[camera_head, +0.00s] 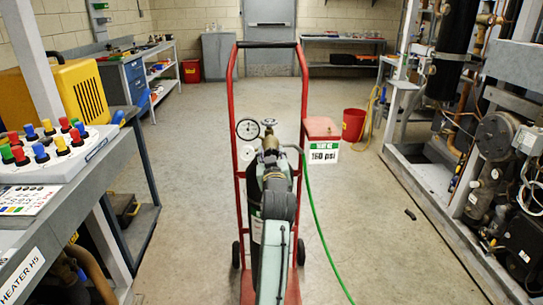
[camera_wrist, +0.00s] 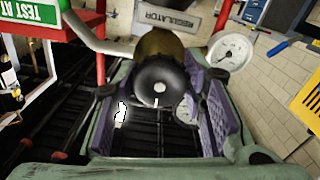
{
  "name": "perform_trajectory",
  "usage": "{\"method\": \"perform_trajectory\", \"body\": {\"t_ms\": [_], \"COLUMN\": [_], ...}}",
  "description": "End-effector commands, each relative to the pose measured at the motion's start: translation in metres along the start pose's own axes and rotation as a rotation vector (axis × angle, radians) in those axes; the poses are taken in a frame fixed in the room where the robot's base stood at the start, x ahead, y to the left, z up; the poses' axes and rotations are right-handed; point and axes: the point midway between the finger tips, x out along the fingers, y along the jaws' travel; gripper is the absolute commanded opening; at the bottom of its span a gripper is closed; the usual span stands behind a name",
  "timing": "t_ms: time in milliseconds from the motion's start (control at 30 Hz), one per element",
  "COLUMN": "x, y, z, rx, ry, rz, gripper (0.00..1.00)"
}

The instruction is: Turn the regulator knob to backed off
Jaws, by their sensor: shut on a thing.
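The regulator knob (camera_wrist: 160,80) is a round black knob with a light centre and a short white mark at its lower edge, in the middle of the wrist view. The brass regulator body is behind it, under a plate reading REGULATOR (camera_wrist: 166,18). My gripper (camera_wrist: 157,92) is shut on the knob, with a purple-padded finger on each side. A white gauge (camera_wrist: 231,52) stands at upper right, and a second gauge (camera_wrist: 187,108) is partly hidden by the right finger. In the head view my gripper (camera_head: 271,165) is at the regulator, and my arm hides the knob.
A red hand cart (camera_head: 235,95) holds the gas cylinder. A green hose (camera_head: 318,222) runs down to the floor. A button-panel bench is left, compressor machinery (camera_head: 497,135) right. The floor between is mostly clear.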

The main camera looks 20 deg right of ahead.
Motion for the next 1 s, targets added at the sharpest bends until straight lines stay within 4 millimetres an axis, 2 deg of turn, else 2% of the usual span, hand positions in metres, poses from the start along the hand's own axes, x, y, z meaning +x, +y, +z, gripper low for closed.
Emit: {"method": "perform_trajectory", "body": {"t_ms": [433, 467, 767, 1000], "x": [0.0000, 0.0000, 0.0000, 0.0000], "y": [-0.0001, -0.0001, 0.0001, 0.0001], "z": [0.0003, 0.0003, 0.0000, -0.0001], "rx": [-0.013, -0.013, -0.011, -0.011], "ry": [-0.001, -0.001, 0.000, 0.000], "rz": [0.000, 0.000, 0.000, 0.000], "gripper": [0.10, 0.39, 0.59, 0.59]}}
